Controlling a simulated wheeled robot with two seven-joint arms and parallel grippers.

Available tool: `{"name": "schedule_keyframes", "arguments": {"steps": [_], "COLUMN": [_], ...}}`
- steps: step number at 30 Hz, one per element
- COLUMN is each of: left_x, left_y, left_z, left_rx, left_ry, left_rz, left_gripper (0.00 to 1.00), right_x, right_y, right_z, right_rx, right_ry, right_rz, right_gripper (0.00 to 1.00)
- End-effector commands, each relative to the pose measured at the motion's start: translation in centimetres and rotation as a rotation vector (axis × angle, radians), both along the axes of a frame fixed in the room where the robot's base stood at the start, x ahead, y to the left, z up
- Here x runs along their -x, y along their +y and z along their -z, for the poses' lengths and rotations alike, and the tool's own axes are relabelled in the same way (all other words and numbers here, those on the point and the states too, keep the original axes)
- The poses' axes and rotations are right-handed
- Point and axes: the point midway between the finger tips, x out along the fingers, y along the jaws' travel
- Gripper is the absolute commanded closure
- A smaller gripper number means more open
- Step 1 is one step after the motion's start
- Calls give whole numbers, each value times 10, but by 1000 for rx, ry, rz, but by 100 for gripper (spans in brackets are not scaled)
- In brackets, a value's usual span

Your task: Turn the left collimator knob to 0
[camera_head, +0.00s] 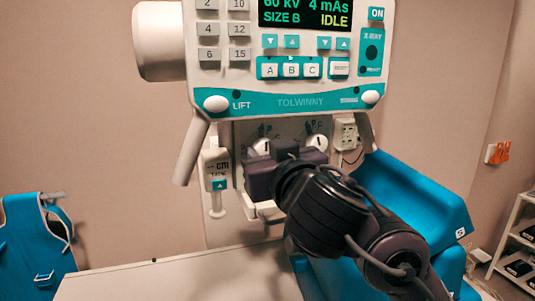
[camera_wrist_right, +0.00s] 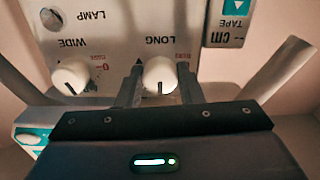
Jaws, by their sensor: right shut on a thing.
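The left collimator knob is a round white knob (camera_head: 263,146) on the collimator face below the teal control panel. In the upside-down right wrist view it is the LONG knob (camera_wrist_right: 160,75). Its dark pointer line runs about vertical; I cannot read the number it points at. My right gripper (camera_head: 270,151) reaches up from the lower right and covers part of the face. In the wrist view its two fingers (camera_wrist_right: 159,83) stand on either side of this knob, shut on it. My left gripper is not in view.
The right knob, labelled WIDE (camera_wrist_right: 71,77), sits beside it and also shows in the head view (camera_head: 317,143). A TAPE unit (camera_head: 216,170) hangs at the left. The control panel (camera_head: 285,103) overhangs above. A pale tabletop (camera_head: 180,275) lies below.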

Motion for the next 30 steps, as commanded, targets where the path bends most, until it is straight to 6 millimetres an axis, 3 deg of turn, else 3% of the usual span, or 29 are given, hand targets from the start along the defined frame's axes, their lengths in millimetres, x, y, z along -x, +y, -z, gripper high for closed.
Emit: {"name": "schedule_keyframes", "arguments": {"steps": [30], "left_x": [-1], "left_y": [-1], "left_z": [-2], "left_rx": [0], "left_ry": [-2], "left_rz": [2], "left_gripper": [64], "right_x": [0], "right_y": [-2], "right_z": [-2], "right_rx": [873], "right_ry": [-284], "right_rz": [1], "right_gripper": [90]}}
